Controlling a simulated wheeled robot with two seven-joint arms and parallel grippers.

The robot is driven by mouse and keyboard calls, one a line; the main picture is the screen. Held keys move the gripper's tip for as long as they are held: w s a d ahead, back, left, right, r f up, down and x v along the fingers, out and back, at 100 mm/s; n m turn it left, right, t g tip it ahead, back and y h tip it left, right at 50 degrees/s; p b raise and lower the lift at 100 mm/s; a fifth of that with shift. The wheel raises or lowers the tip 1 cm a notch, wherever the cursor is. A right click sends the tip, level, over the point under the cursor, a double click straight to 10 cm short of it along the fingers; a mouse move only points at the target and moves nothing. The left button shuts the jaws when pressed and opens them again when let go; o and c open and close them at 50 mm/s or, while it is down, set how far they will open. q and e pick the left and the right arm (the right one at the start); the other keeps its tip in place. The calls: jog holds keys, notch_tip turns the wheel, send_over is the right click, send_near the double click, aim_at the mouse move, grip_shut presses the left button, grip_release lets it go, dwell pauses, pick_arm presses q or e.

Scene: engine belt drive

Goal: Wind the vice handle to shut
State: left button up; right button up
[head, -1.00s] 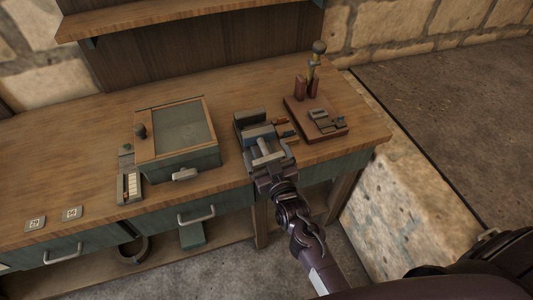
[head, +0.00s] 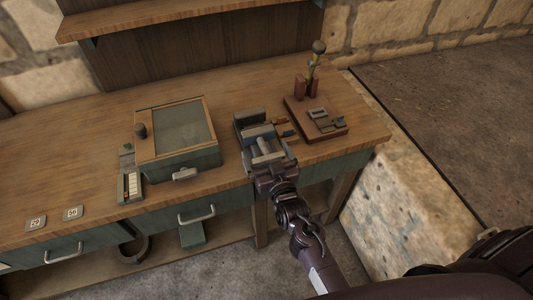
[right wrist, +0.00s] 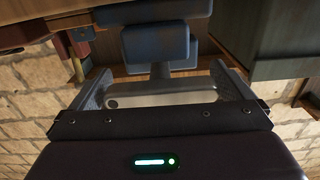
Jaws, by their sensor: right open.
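The vice (head: 256,130), blue and grey, stands at the front edge of the workbench. In the right wrist view its blue body (right wrist: 158,42) is straight ahead. My right gripper (head: 268,164) is at the front of the vice and is open. In the wrist view its two fingers stand apart, left and right, with a pale grey bar (right wrist: 165,94) across the space between them. The bar looks like the vice handle, but I cannot tell whether the fingers touch it. The gripper hides much of the vice front. My left gripper is not in view.
A box with a glazed lid (head: 180,127) stands left of the vice. A reddish board (head: 323,131) with small metal parts and an upright tool is to its right. Number tags (head: 73,213) lie at the left front. Drawer handles (head: 196,217) stick out below the bench top.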

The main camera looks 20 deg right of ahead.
jog(key=shift+s+f, duration=0.15)
jog(key=shift+s, duration=0.2)
jog(key=s+b, duration=0.1)
jog(key=s, duration=0.6)
jog(key=shift+b, duration=0.3)
jog(key=shift+d, duration=0.1)
jog(key=s+a+f+n+g+y, duration=0.1)
jog(key=s+f+g, duration=0.35)
jog(key=f, duration=0.95)
jog(key=s+a+f+n+g+y, duration=0.15)
jog(key=s+f+g, duration=0.35)
jog(key=f, duration=0.9)
jog(key=s+d+f+g+h, duration=0.1)
jog(key=s+d+f+g, duration=0.2)
jog(key=s+f, duration=0.6)
jog(key=s+d+f+g+h, duration=0.2)
jog(key=s+d+f+g, duration=0.2)
jog(key=s+f, duration=0.5)
jog(key=s+d, duration=0.2)
jog(key=s, duration=0.6)
jog(key=shift+s+d+f, duration=0.3)
jog(key=shift+s+d, duration=0.05)
jog(key=shift+d, duration=0.05)
jog(key=shift+g, duration=0.25)
